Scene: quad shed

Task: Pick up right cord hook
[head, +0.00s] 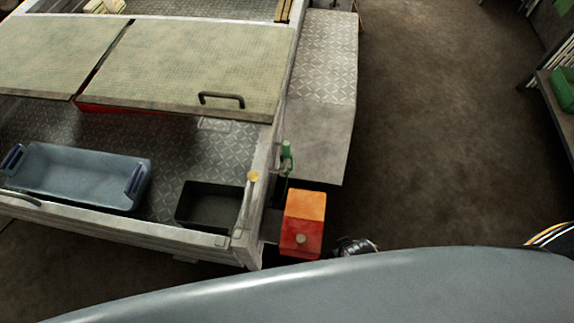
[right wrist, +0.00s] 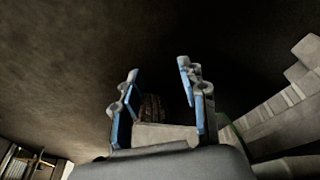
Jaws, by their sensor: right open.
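I cannot pick out a cord hook for certain in either view. In the head view, a blue-grey bin (head: 85,180) has a dark blue hook-like part at each end, a left one (head: 14,158) and a right one (head: 134,178). They may be the cord hooks. My right gripper (right wrist: 160,92) shows in the right wrist view with its blue-padded fingers wide apart. It is open, with nothing held between them. A small dark metallic part beside the orange box in the head view may belong to it. My left gripper is not in view.
An orange-red box (head: 303,222) stands outside the corner. Brown floor (head: 445,130) is clear at right.

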